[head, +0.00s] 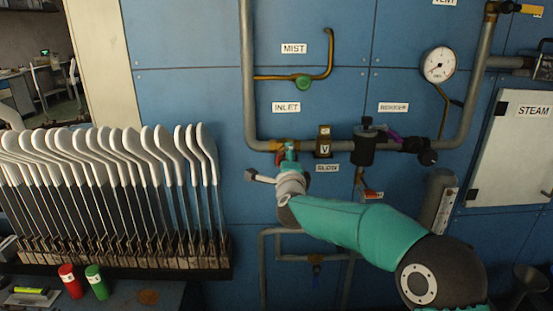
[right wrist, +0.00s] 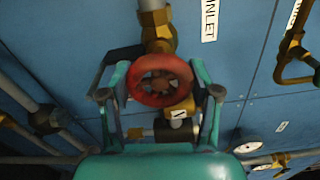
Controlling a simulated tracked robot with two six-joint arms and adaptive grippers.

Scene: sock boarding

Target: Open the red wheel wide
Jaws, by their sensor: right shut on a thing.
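The red wheel (right wrist: 160,84) is a round handwheel on a brass valve (right wrist: 160,40), under the INLET label. In the head view only a sliver of the wheel (head: 279,158) shows beside my gripper. My right gripper (head: 289,153) reaches it from below right. In the right wrist view its two teal fingers (right wrist: 160,92) stand on opposite sides of the wheel's rim, shut on it. The wheel's turn angle cannot be told. My left gripper is in neither view.
A grey pipe (head: 249,70) runs down to the valve. To its right are a brass fitting (head: 324,143), a dark regulator (head: 366,145) and a gauge (head: 438,64). A green handwheel (head: 303,82) sits above. A rack of white-topped sock boards (head: 120,170) stands at left.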

